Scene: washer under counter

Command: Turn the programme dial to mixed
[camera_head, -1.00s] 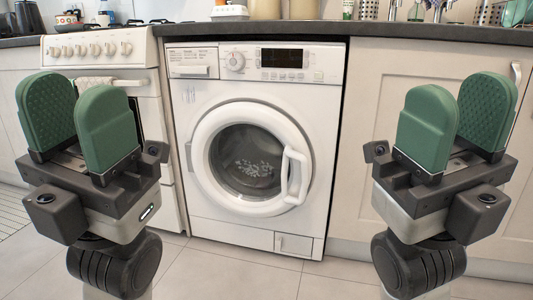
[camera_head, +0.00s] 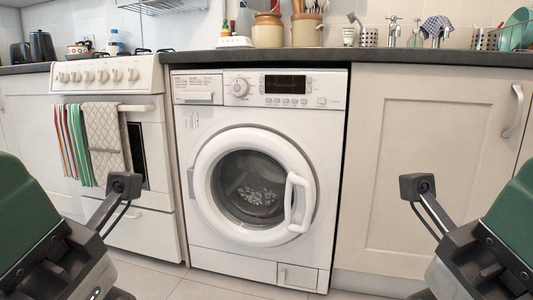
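The white washer (camera_head: 183,235) stands under the dark counter in the middle of the head view, its round door (camera_head: 206,180) closed. The programme dial (camera_head: 240,88) is a white round knob on the upper panel, left of the black display (camera_head: 285,84). The dial's markings are too small to read.
A white cooker (camera_head: 95,78) with hanging towels (camera_head: 103,135) stands left of the washer. A cupboard door (camera_head: 425,160) with a handle is to the right. Jars (camera_head: 267,30) and taps stand on the counter (camera_head: 400,57). The floor before the washer is clear.

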